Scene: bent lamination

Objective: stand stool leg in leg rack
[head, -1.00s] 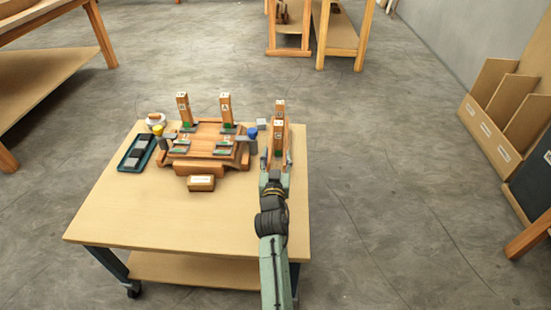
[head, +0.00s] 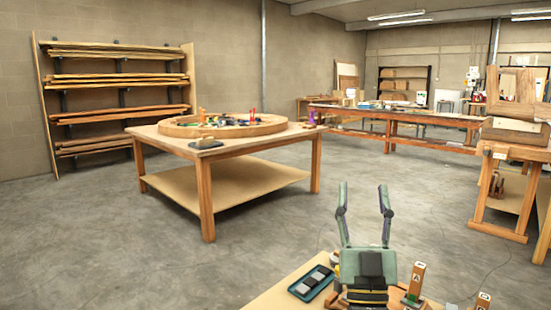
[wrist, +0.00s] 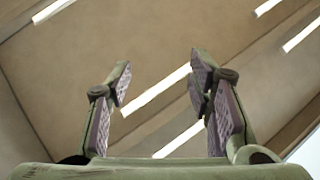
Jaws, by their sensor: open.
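Two wooden posts with lettered labels, which look like stool legs, stand upright at the lower edge of the head view, one marked A (head: 416,280) and one farther right (head: 483,300). The nearer parts of the table are cut off, so I cannot make out the leg rack. My gripper (head: 364,205) points upward above the table, left of the posts and apart from them. Its fingers are spread and empty. In the wrist view my gripper (wrist: 160,85) has nothing between its fingers, only ceiling and strip lights behind.
A dark blue tray (head: 311,283) lies on the small table (head: 270,296), left of my gripper. A larger wooden table (head: 165,136) with a round wooden ring stands beyond it. A lumber rack (head: 115,95) lines the back wall. Floor between the tables is clear.

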